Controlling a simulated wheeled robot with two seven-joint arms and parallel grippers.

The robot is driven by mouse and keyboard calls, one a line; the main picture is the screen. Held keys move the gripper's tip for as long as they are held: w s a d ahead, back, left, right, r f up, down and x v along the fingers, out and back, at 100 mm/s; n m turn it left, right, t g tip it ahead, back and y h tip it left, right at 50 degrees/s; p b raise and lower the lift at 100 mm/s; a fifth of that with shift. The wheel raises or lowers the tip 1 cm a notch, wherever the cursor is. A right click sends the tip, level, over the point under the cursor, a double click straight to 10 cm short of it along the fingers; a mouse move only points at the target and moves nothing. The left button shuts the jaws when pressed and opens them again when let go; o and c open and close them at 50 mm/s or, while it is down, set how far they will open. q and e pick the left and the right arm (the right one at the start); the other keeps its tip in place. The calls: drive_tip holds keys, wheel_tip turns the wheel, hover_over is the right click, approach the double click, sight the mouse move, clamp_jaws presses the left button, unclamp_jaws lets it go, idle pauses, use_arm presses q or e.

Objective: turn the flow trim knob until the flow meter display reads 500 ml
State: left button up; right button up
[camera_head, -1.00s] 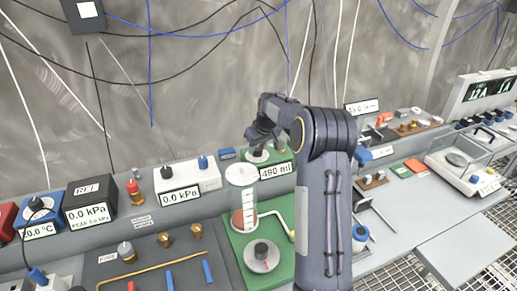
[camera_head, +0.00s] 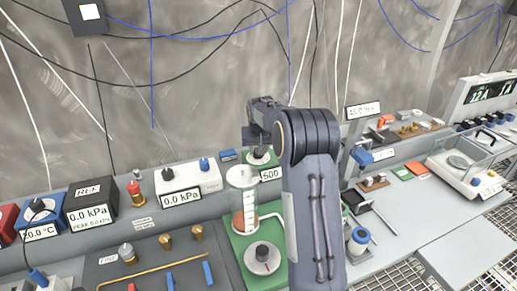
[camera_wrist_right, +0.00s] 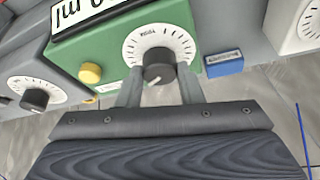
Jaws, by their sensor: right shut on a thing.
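The flow trim knob (camera_wrist_right: 157,72) is black, on a white dial with tick marks on a green housing (camera_wrist_right: 75,65) in the right wrist view. My right gripper (camera_wrist_right: 159,84) is shut on this knob, one finger on each side. In the head view, my right gripper (camera_head: 257,138) is over the same white dial (camera_head: 258,158), and the knob is hidden. The flow meter display (camera_head: 270,175) reads 500; my arm covers the end of the label. The display also shows partly in the right wrist view (camera_wrist_right: 80,14). My left gripper is not in view.
A clear measuring cylinder (camera_head: 243,202) stands on a green base with another dark knob (camera_head: 263,253) in front. A white box (camera_head: 188,178) reading 0.0 kPa is to the left. A small blue block (camera_wrist_right: 223,63) is beside the green housing.

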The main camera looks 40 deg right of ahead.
drive_tip(key=shift+r, duration=0.1)
drive_tip(key=o, duration=1)
drive_tip(key=shift+c, duration=0.2)
drive_tip(key=b+v, duration=0.1)
drive_tip(key=v, duration=0.6)
drive_tip(key=shift+r, duration=0.35)
drive_tip(key=shift+s, duration=0.1)
